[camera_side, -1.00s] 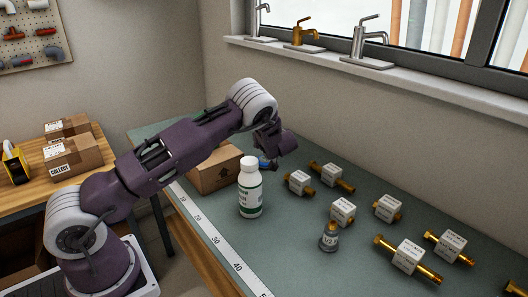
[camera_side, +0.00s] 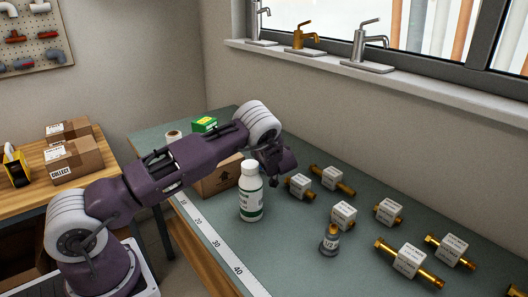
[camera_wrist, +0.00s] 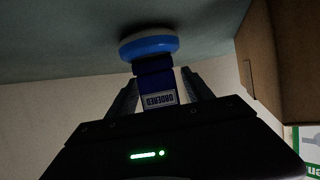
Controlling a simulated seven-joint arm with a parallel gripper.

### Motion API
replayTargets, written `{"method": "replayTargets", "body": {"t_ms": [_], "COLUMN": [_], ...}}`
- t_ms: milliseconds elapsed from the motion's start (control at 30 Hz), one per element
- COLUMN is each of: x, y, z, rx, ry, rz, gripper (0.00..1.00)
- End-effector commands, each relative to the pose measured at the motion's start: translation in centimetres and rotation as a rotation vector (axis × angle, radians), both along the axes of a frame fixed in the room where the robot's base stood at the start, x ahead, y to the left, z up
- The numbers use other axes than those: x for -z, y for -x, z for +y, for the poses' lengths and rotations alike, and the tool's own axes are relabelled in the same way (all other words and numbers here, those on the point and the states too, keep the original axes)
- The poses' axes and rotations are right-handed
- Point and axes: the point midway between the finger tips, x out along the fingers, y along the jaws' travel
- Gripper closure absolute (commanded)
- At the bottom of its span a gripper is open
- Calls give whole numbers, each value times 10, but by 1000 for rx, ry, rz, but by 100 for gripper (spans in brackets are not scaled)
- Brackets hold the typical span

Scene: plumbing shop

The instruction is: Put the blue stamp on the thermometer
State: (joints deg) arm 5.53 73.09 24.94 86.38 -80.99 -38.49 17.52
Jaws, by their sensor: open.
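The blue stamp (camera_wrist: 154,80) shows in the wrist view, with a dark blue handle, an "ORDERED" label that reads upside down, and a round blue-and-white end against the bench surface. My gripper (camera_wrist: 159,88) is open, with a finger on either side of the stamp's handle. I cannot tell whether the fingers touch it. In the side view, my wrist is low over the bench behind the white bottle, and the fingertips and stamp are hidden. I cannot make out a thermometer in either view.
A white bottle (camera_side: 250,200) stands in front of my wrist, beside a cardboard box (camera_side: 215,182). Several brass fittings with labelled white blocks (camera_side: 410,260) and a small grey labelled item (camera_side: 330,240) lie to the right. A green box (camera_side: 204,125) is at the back.

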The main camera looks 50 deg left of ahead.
Motion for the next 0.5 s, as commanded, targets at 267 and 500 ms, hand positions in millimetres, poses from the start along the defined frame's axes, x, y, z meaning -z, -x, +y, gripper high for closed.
{"method": "replayTargets", "body": {"t_ms": [267,500], "x": [-19,-42], "y": [14,35], "z": [-37,-88], "rx": [4,4], "ry": [2,1], "rz": [1,0], "gripper": [41,41]}}
